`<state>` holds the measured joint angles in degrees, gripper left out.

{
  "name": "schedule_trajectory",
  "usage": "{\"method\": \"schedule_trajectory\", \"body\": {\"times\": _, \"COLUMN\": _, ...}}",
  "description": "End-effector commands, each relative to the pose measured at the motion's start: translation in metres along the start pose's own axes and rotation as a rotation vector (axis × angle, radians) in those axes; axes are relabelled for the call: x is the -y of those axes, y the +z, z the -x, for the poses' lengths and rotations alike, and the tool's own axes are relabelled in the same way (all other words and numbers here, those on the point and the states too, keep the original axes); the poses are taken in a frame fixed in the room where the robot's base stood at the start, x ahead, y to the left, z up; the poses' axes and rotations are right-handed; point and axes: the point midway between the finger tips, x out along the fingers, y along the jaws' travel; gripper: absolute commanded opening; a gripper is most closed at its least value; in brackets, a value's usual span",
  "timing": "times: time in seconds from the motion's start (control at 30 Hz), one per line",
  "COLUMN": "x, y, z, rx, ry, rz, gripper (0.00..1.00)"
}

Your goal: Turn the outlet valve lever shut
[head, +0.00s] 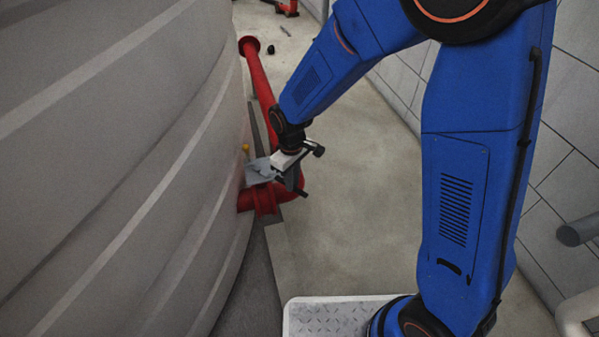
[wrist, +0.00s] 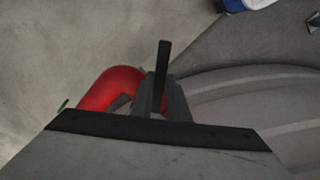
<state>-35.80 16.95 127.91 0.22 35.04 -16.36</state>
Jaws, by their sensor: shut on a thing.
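The outlet valve lever is a dark bar (wrist: 163,60) that stands up between the fingers in the wrist view. A short dark end (head: 303,193), likely part of it, shows just past the fingers in the head view. My gripper (head: 293,180) is shut on the lever, beside the red outlet pipe low at the tank's side. In the wrist view the gripper fingers (wrist: 162,100) close around the bar from both sides. The red pipe bend (wrist: 110,88) lies just left of the fingers. The valve body is mostly hidden by the gripper.
The large grey tank (head: 110,150) fills the left side. A red pipe (head: 262,85) runs along its foot, and a small yellow part (head: 246,149) stands near the gripper. A tiled wall (head: 560,150) bounds the right. Concrete floor (head: 365,180) between them is clear.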

Motion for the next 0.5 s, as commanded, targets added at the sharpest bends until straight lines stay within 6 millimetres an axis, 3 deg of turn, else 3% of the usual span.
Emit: {"method": "schedule_trajectory", "body": {"times": 0.5, "x": 0.067, "y": -0.015, "z": 0.001, "rx": 0.000, "ry": 0.000, "rz": -0.447, "gripper": 0.00}}
